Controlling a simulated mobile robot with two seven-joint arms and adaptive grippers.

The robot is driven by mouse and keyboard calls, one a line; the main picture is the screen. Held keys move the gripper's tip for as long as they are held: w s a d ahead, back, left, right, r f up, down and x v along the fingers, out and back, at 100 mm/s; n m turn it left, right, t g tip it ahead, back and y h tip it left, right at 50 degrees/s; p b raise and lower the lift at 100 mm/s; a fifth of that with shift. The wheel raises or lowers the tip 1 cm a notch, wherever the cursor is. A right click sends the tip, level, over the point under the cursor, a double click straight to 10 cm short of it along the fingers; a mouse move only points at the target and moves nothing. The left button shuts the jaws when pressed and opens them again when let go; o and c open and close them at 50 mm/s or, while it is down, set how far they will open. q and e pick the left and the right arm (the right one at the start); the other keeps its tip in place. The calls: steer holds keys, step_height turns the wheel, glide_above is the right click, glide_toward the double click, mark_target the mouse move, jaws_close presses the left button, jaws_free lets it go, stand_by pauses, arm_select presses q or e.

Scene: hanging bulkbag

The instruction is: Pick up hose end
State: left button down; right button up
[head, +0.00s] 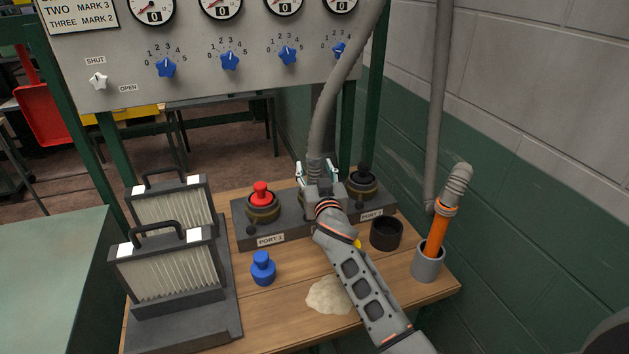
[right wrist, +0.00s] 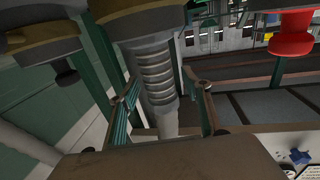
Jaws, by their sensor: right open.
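A grey hose (head: 325,115) curves down from the top of the head view to the middle port of the port block. Its ribbed end (right wrist: 155,72) shows in the right wrist view, standing between my fingers. My right gripper (head: 317,173) is open, with one finger on each side of the hose end; it also shows in the right wrist view (right wrist: 165,100). Gaps show between the fingers and the hose there. My gripper hides most of the middle port in the head view. My left gripper is not in view.
The port block (head: 243,228) has a red plug (head: 261,194) at left and a black plug (head: 364,178) at right. A blue plug (head: 263,269), beige powder (head: 329,296), black ring (head: 386,233) and orange wand (head: 435,236) in a grey cup are on the table. Filters (head: 165,270) stand left.

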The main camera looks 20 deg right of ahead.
steer(key=shift+w, duration=0.35)
steer(key=c, duration=1.3)
steer(key=shift+o, duration=0.2)
